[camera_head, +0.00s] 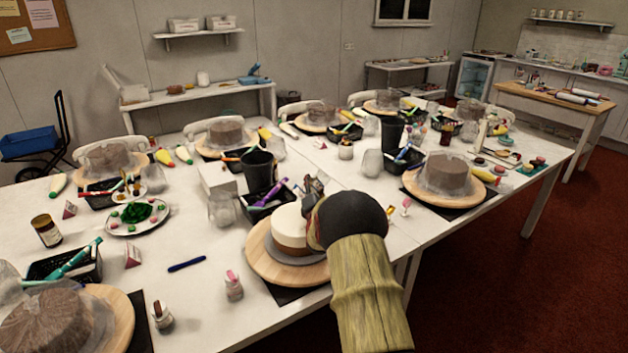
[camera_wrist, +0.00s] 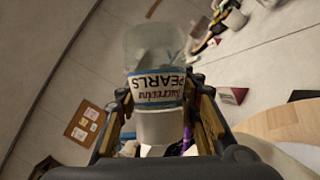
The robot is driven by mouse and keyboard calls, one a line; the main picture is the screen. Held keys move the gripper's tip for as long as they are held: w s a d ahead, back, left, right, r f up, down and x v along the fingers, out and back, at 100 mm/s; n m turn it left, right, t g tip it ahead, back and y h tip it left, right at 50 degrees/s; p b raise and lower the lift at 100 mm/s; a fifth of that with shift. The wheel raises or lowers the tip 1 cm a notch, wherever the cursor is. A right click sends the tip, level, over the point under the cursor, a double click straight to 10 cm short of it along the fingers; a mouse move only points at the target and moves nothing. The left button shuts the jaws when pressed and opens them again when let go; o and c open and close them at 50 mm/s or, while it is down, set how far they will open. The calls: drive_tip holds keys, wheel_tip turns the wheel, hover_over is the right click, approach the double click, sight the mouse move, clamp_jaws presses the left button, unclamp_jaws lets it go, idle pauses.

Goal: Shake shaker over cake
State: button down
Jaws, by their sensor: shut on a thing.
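The cake (camera_head: 291,237), with a white top and a brown lower band, stands on a round wooden turntable (camera_head: 262,264) at the front middle of the table. My gripper (camera_head: 314,187) is just behind and above the cake's right side, mostly hidden by my dark wrist and arm. In the wrist view my gripper (camera_wrist: 162,98) is shut on the shaker (camera_wrist: 156,86), a clear jar with a blue-edged "PEARLS" label and a whitish end towards my palm. The shaker is hidden or too small to make out in the head view. No pearls show falling.
A black cup (camera_head: 260,172) and a black tray of pens (camera_head: 265,205) stand behind the cake. A covered cake (camera_head: 443,175) stands to the right, another (camera_head: 45,322) at front left. Bare table lies around the blue pen (camera_head: 187,264).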

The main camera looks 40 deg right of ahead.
drive_tip(key=shift+w+a+f+m+g+y+p, duration=0.25)
drive_tip(key=shift+w+a+m, duration=0.25)
drive_tip(key=shift+a+m, duration=0.25)
drive_tip(key=shift+w+a+f+m+g+y+p, duration=0.2)
drive_tip(key=shift+w+a+m+g+p, duration=0.25)
drive_tip(key=shift+a, duration=0.45)
drive_tip(key=shift+w+a+f+m+g+y+p, duration=0.2)
drive_tip(key=shift+w+a+m, duration=0.3)
drive_tip(key=shift+a+m, duration=0.25)
drive_tip(key=shift+r+n+h+b, duration=0.15)
drive_tip(key=shift+n+h+b, duration=0.1)
drive_tip(key=shift+n+b, duration=0.25)
